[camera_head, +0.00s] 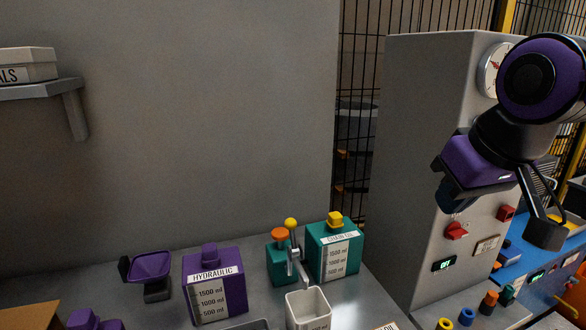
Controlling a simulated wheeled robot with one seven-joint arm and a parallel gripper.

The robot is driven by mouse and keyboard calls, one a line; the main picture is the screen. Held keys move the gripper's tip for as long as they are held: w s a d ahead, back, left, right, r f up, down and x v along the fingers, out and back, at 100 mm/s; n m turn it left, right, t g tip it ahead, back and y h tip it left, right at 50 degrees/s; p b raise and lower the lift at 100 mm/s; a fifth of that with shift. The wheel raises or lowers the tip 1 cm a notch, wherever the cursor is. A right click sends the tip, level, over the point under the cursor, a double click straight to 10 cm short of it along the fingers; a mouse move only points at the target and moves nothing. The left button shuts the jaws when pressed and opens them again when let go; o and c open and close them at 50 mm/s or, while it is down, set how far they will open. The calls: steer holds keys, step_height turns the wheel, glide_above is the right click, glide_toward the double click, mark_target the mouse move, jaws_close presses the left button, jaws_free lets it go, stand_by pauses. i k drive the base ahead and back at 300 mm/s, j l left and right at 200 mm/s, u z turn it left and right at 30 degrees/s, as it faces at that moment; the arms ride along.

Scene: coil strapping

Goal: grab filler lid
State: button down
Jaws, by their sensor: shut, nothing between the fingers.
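No part is labelled as the filler lid, so I cannot tell for sure which it is. A round orange cap (280,235) sits on top of a small teal box (279,264) at the back of the bench. My gripper (544,234) is shut and empty at the upper right, in front of the grey cabinet. It is well apart from the orange cap, to its right.
A teal chain oil can (333,255) with a yellow cap (335,219) and a yellow-knobbed lever (291,224) stand beside the box. The grey cabinet (425,120) stands right.

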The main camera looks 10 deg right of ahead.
mark_target(508, 250)
steer(key=z, duration=1.6)
steer(key=l+u, duration=0.1)
steer(key=l, duration=0.4)
steer(key=i+l+u, duration=0.1)
steer(key=l, duration=0.45)
steer(key=i+l+u, duration=0.15)
steer(key=l, duration=0.2)
steer(key=i+l+u, duration=0.25)
steer(key=l, duration=0.45)
steer(key=i+l+u, duration=0.1)
steer(key=l, duration=0.25)
steer(key=i+l+u, duration=0.15)
steer(key=i, duration=0.35)
steer(key=i+l+u, duration=0.15)
steer(key=i, duration=0.35)
